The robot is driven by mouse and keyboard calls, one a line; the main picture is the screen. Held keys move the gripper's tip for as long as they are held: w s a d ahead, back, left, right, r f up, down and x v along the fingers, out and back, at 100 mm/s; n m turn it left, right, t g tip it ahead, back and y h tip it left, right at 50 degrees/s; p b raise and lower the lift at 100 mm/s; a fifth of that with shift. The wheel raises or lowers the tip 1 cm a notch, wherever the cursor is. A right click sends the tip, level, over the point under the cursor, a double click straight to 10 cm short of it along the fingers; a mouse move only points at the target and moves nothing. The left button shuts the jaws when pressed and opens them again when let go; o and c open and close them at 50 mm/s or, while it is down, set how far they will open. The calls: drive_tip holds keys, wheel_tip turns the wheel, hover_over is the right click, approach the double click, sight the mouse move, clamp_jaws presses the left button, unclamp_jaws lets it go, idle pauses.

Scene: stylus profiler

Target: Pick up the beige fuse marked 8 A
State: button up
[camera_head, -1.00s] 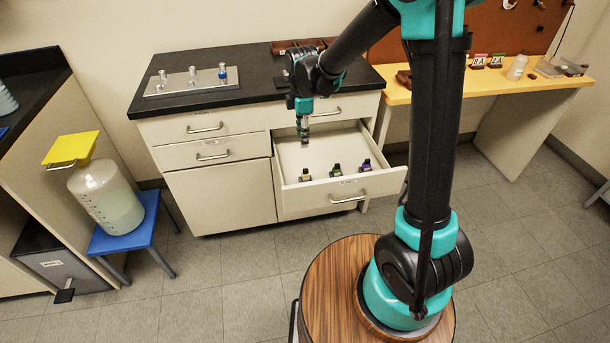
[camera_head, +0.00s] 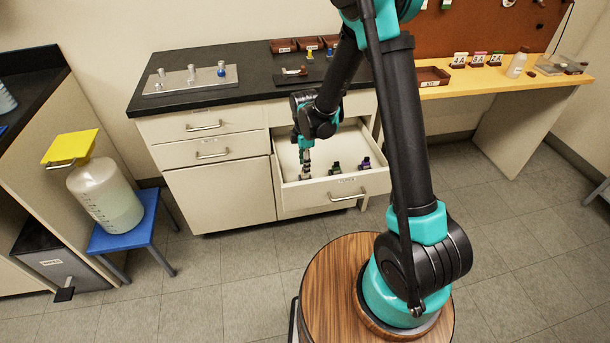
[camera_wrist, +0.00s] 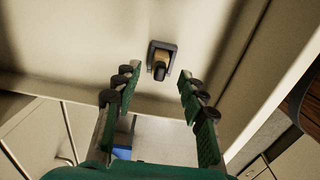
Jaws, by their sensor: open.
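The open drawer (camera_head: 357,183) holds three small fuses in a row near its front. The leftmost fuse, beige in a dark holder (camera_wrist: 161,62), stands on the pale drawer floor in the wrist view; no marking on it is legible. In the head view it is mostly hidden by my gripper (camera_head: 305,168). A green fuse (camera_head: 336,168) and a purple fuse (camera_head: 365,163) stand to its right. In the wrist view my open, empty gripper (camera_wrist: 161,76) points down with its fingers on either side of the beige fuse's line, the fuse just beyond the fingertips.
The drawer's front wall and handle (camera_head: 348,196) are close to my gripper. The black counter (camera_head: 250,85) lies above, with a metal plate of knobs (camera_head: 191,80) and small brown trays (camera_head: 283,46). A wooden table (camera_head: 490,82) with labelled cards stands right.

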drive_tip(key=shift+d+f, duration=0.1)
drive_tip(key=shift+f, duration=1.35)
clamp_jaws()
